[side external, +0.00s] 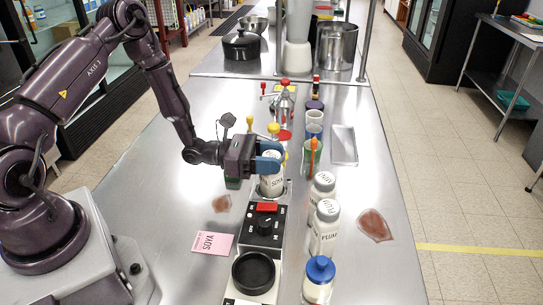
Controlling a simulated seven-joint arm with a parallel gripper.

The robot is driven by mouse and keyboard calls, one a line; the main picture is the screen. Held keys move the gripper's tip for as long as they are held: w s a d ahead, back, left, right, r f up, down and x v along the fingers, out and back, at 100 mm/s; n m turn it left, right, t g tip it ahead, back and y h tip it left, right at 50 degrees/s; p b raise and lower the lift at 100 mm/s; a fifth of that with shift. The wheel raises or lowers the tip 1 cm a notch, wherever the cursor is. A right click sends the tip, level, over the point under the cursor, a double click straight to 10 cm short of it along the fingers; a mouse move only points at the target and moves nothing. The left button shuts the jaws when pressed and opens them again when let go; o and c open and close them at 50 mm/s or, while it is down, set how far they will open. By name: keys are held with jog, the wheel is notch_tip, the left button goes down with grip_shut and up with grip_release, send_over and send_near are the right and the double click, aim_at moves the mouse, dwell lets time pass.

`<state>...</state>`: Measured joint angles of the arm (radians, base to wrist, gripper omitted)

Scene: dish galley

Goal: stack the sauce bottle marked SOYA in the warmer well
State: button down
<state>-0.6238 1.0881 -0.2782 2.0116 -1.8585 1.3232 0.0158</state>
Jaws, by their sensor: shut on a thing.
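My gripper (268,160), with blue fingertips, is shut on a white bottle (271,186) with dark lettering that seems to read SOYA. The bottle is upright, and the fingers cover its upper part. Its lower end is at a metal-rimmed opening (286,194) behind the black control panel (264,226); I cannot tell whether it rests there or hangs just above. The panel has a red switch and a knob. A round black dish (254,272) is at the unit's front end. A pink card marked SOYA (212,243) lies to the left.
Two white bottles (325,228) with dark lettering, one reading like PLUM, and a blue-capped jar (319,277) stand close on the right. Cups and a metal tray (343,145) are behind. Brown spills (374,225) mark the counter. The left front counter is mostly clear.

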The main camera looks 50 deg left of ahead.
jog(key=shift+f, duration=0.15)
jog(key=c, duration=0.6)
grip_release()
jog(key=shift+o, duration=0.2)
